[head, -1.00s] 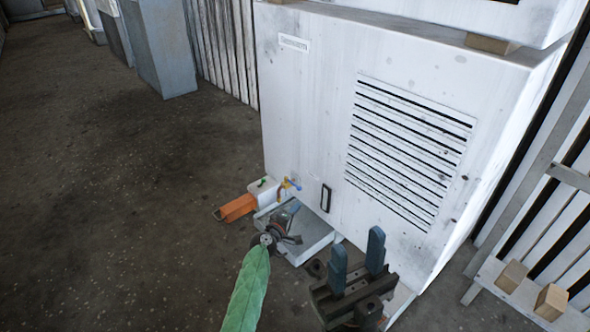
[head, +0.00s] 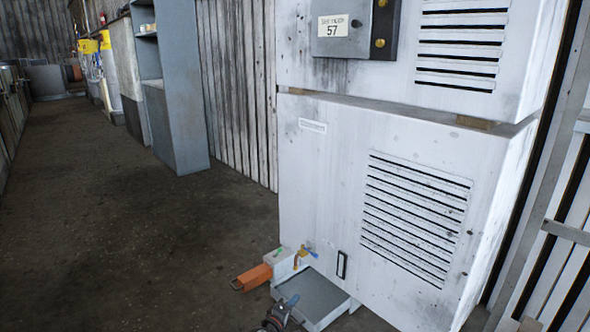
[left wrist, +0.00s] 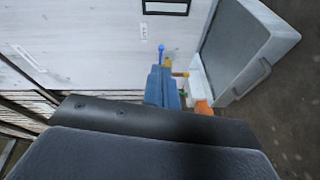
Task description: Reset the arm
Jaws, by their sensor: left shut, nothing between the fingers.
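My left gripper (head: 292,299) is at the bottom edge of the head view, partly cut off, in front of the low grey-topped tray. In the left wrist view its blue fingers (left wrist: 163,87) are together and empty. The small tap with a blue lever (head: 311,252) is on the lower left of the white housing (head: 330,180). The tap's blue lever also shows just beyond the fingertips in the left wrist view (left wrist: 161,49); I cannot tell the gap. My right gripper is in neither view.
A grey-topped tray (head: 322,297) sits on the floor against the housing. An orange block (head: 254,277) sticks out to the left beside the tap. A grey cabinet (head: 178,125) stands farther back. The floor at left is clear. A pale slatted frame is at the right edge.

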